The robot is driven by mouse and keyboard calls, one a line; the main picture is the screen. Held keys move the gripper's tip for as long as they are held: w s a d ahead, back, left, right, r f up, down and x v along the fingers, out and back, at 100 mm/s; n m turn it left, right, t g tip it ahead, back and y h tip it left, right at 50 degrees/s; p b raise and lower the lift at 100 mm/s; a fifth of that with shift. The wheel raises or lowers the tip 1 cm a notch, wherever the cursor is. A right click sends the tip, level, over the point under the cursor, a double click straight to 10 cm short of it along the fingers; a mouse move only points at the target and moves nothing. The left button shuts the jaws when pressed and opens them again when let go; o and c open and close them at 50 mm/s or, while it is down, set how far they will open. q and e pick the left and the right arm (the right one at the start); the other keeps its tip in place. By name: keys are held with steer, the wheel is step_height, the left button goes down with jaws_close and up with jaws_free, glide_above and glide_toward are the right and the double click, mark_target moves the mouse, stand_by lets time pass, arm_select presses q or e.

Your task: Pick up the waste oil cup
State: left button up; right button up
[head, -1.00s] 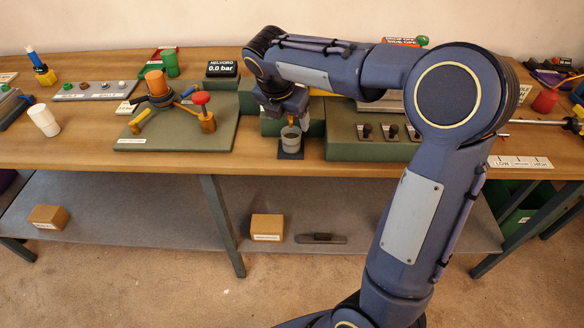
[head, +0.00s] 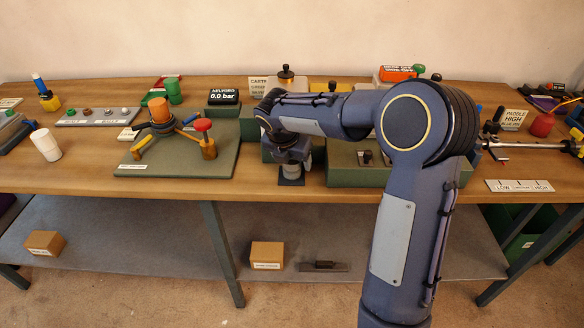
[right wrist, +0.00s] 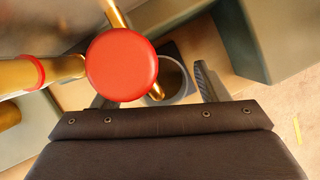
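The waste oil cup (head: 291,169) is a small grey cup standing on a dark square pad (head: 291,181) at the front of the bench. In the head view my right gripper (head: 289,158) is over it, pointing down, and hides its upper part. In the right wrist view the cup's round rim (right wrist: 181,93) shows between my two spread fingers, partly covered by a round red knob (right wrist: 122,67) nearer the camera. My right gripper is open; I cannot tell whether a finger touches the cup. My left gripper is not in view.
Brass parts (right wrist: 45,78) lie close to the right gripper in its wrist view. A green plate with a red-topped brass post (head: 208,148) is left of the cup. The bench's front edge is close.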

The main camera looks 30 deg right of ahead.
steer(key=c, duration=1)
steer(key=shift+r, duration=0.1)
